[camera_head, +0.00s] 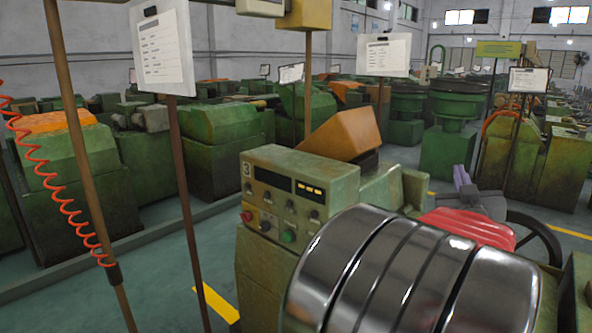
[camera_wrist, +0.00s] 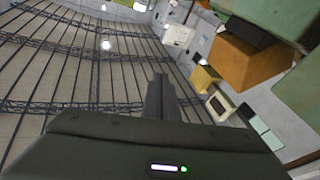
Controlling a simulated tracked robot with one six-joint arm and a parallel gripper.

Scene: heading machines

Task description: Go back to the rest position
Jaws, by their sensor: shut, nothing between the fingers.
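My gripper (camera_wrist: 160,97) shows in the wrist view, with its two dark fingers together and nothing between them. The fingers point away over the dark gripper body, toward the ceiling and the far wall. They touch nothing that I can see. In the head view a grey and pale purple shape (camera_head: 464,184) stands behind the red ribbed part; I cannot tell if it is my gripper.
A green control box (camera_head: 262,213) with buttons and lamps stands mid-view, beside a large shiny ribbed metal drum (camera_head: 385,275) close in front. A red ribbed part (camera_head: 465,228) and a dark handwheel (camera_head: 540,238) lie behind. Poles with signs stand left. Green floor shows lower left.

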